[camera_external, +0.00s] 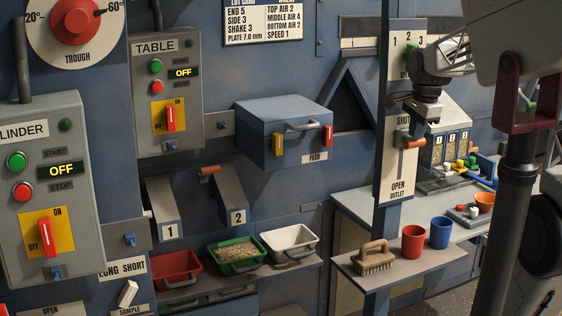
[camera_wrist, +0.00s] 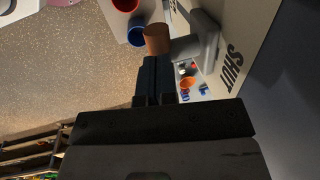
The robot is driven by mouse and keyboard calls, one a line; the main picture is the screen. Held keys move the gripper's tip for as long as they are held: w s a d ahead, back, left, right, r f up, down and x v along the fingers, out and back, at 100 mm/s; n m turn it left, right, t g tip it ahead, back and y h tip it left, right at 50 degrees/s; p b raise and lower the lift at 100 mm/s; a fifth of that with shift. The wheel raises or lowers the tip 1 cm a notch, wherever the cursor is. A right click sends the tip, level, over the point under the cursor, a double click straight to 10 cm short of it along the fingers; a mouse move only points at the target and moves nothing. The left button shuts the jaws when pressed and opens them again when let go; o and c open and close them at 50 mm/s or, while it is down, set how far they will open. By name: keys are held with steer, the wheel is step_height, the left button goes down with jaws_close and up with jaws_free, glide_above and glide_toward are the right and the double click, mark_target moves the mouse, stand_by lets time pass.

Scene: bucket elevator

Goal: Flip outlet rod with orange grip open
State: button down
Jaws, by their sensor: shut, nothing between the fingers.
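The outlet plate (camera_external: 396,170) reads SHUT at the top and OPEN at the bottom. Its rod with the orange grip (camera_external: 413,143) sticks out from the plate, nearer the SHUT label. In the wrist view the orange grip (camera_wrist: 157,39) sits on a grey rod (camera_wrist: 196,44) beside the word SHUT. My gripper (camera_external: 414,128) is just above the grip in the external view. In the wrist view my gripper (camera_wrist: 151,62) has its dark fingers together, pointing at the grip's underside in the picture. Whether they touch it cannot be told.
A shelf below the plate holds a brush (camera_external: 374,258), a red cup (camera_external: 413,242) and a blue cup (camera_external: 440,232). A bench (camera_external: 362,207) with small parts stands behind the post. Another orange-gripped lever (camera_external: 209,170) is by chute 2, further left.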

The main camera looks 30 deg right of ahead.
steer(key=shift+f, duration=0.2)
step_height(320, 180, down, 11)
stand_by(0.6)
step_height(320, 180, up, 14)
steer(key=s, duration=0.2)
steer(key=shift+s+r, duration=0.25)
steer(key=shift+s, duration=0.05)
stand_by(0.4)
stand_by(0.4)
steer(key=s+a+f+n, duration=0.5)
steer(key=s+a+n, duration=0.1)
steer(key=s+n, duration=0.3)
steer(key=s+a+f+n, duration=0.6)
steer(key=s+n, duration=0.2)
steer(key=shift+s+a+f+n, duration=0.15)
steer(key=shift+s+n, duration=0.25)
stand_by(1.3)
